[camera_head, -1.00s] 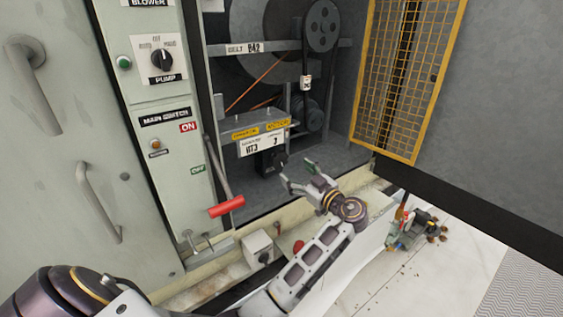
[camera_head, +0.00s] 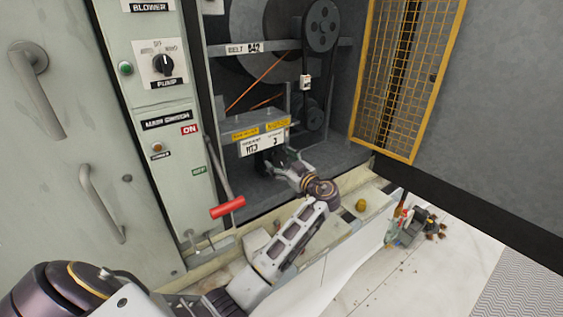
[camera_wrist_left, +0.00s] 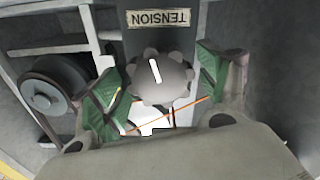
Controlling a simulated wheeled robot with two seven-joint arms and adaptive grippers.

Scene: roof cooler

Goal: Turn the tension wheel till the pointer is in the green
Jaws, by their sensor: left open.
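The tension wheel (camera_wrist_left: 158,82) is a grey lobed knob with a white mark, seen in the left wrist view below an upside-down TENSION label (camera_wrist_left: 159,18). My left gripper (camera_wrist_left: 160,92) is open, with a green-padded finger on each side of the wheel. I cannot tell whether the fingers touch it. A white plate with black marks shows partly behind the wheel, crossed by a thin orange line. I cannot make out a pointer or green zone. In the head view my left gripper (camera_head: 277,160) is inside the open cabinet, under the labelled bracket (camera_head: 263,142), and hides the wheel.
A red-handled lever (camera_head: 227,207) stands at the cabinet's left edge, close to my left arm. A switch panel (camera_head: 160,95) is further left. A yellow mesh guard (camera_head: 410,75) stands at the right. Pulleys (camera_head: 321,27) are above. A tool pile (camera_head: 418,226) lies on the floor.

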